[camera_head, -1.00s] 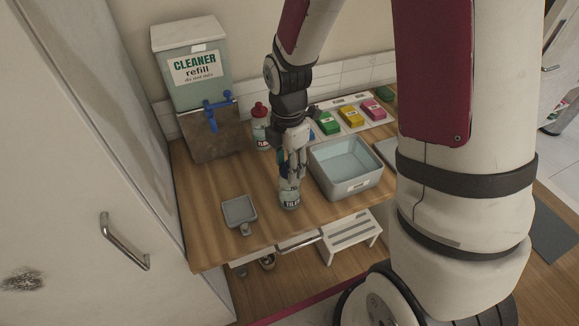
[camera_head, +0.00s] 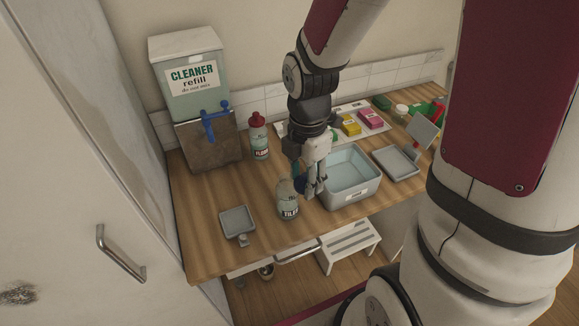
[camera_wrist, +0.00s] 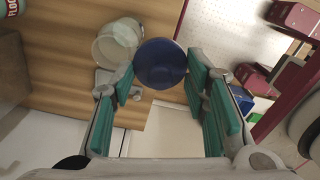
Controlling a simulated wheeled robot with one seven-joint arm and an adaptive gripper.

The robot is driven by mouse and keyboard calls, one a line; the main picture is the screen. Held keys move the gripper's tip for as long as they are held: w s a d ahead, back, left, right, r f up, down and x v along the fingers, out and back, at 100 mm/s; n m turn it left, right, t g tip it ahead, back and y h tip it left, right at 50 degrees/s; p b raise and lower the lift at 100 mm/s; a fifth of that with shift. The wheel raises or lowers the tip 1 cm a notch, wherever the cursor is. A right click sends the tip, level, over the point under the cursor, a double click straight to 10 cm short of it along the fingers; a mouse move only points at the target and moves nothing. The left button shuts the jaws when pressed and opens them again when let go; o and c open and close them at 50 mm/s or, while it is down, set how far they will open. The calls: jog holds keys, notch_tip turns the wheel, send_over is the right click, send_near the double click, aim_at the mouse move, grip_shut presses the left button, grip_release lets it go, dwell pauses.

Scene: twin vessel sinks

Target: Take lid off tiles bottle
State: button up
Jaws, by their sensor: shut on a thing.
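The tiles bottle (camera_head: 288,207) stands upright on the wooden counter, and its label faces the front. In the wrist view the bottle (camera_wrist: 112,48) shows from above as a pale, round, see-through shape with no blue lid on it. My gripper (camera_head: 314,190) is to the right of the bottle and above it, beside the grey basin. It is shut on a round blue lid (camera_wrist: 160,62), which sits between the green-padded fingers in the wrist view. The lid is apart from the bottle and is mostly hidden by the fingers in the head view.
A grey basin (camera_head: 356,194) stands right of the bottle. A small grey dish (camera_head: 237,220) lies to its left. A red-capped floor bottle (camera_head: 260,145) and the cleaner refill tank (camera_head: 192,80) stand behind. Bare counter lies between the small dish and the tank.

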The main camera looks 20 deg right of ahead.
jog(key=s+d+r+p, duration=0.1)
jog(key=s+d+p, duration=0.15)
jog(key=s, duration=0.45)
jog(key=b, duration=1.1)
send_over(269, 177)
notch_tip(269, 177, down, 8)
jog(key=f, duration=0.1)
notch_tip(269, 177, down, 10)
jog(key=shift+r+p, duration=0.25)
jog(key=shift+p, duration=0.1)
